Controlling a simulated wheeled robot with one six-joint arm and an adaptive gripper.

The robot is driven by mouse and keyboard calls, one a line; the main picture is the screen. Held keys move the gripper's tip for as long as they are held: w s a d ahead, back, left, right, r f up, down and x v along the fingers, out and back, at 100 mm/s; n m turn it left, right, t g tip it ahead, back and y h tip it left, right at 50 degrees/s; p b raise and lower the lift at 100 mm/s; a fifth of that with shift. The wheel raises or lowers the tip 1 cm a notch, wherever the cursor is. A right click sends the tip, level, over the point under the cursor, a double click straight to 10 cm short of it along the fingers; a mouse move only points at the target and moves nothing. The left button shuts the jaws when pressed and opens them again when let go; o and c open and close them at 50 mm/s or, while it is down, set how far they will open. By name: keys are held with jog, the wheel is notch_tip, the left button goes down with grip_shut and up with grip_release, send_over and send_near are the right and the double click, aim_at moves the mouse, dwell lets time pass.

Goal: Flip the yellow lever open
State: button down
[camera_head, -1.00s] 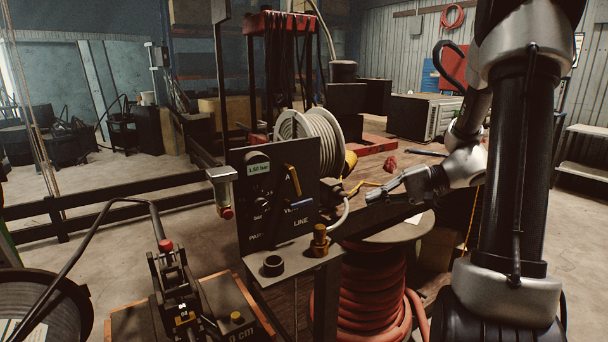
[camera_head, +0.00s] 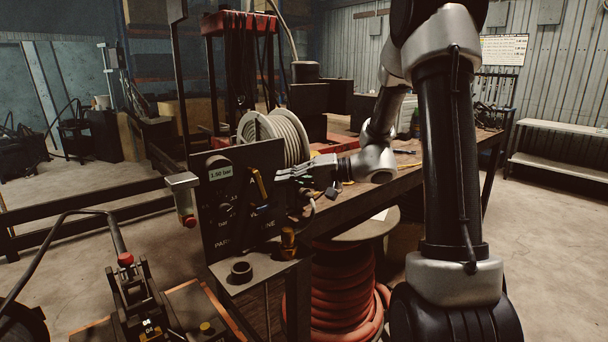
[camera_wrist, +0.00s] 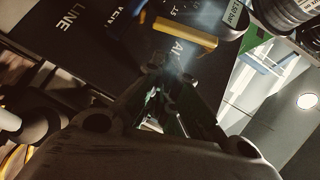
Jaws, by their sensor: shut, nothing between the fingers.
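The yellow lever (camera_head: 258,184) is on the dark upright panel (camera_head: 222,225), slanting from upper left to lower right in the head view. In the wrist view the lever (camera_wrist: 182,37) lies across the top, beyond my fingertips. My gripper (camera_head: 283,173) is just right of the lever in the head view, pointing left at the panel. In the wrist view my gripper (camera_wrist: 178,82) is shut and empty, with its tips close to the panel face. A gap shows between tips and lever; I cannot tell how deep it is.
The gauge display (camera_head: 220,173) reads 1.50 bar beside the lever. A hose reel (camera_head: 283,137) stands behind the panel. A brass fitting (camera_head: 288,241) and a black ring (camera_head: 242,272) are on the shelf below. A workbench (camera_head: 350,203) is beneath my forearm.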

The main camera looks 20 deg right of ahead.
aim_at(256, 183)
jog(key=shift+s+a+f, duration=0.15)
jog(key=shift+s+a, duration=0.1)
jog(key=shift+a, duration=0.35)
jog(key=shift+s+a+f, duration=0.15)
jog(key=shift+s+a, duration=0.05)
jog(key=shift+a, duration=0.35)
jog(key=shift+s+a+f, duration=0.1)
jog(key=shift+a+f, duration=0.2)
jog(key=shift+f, duration=0.2)
jog(key=shift+a+f+m+y, duration=0.1)
jog(key=shift+f+m+y, duration=0.1)
jog(key=shift+m+y, duration=0.2)
jog(key=shift+a+f, duration=0.15)
jog(key=shift+a, duration=0.1)
jog(key=shift+s, duration=0.1)
jog(key=shift+d, duration=0.1)
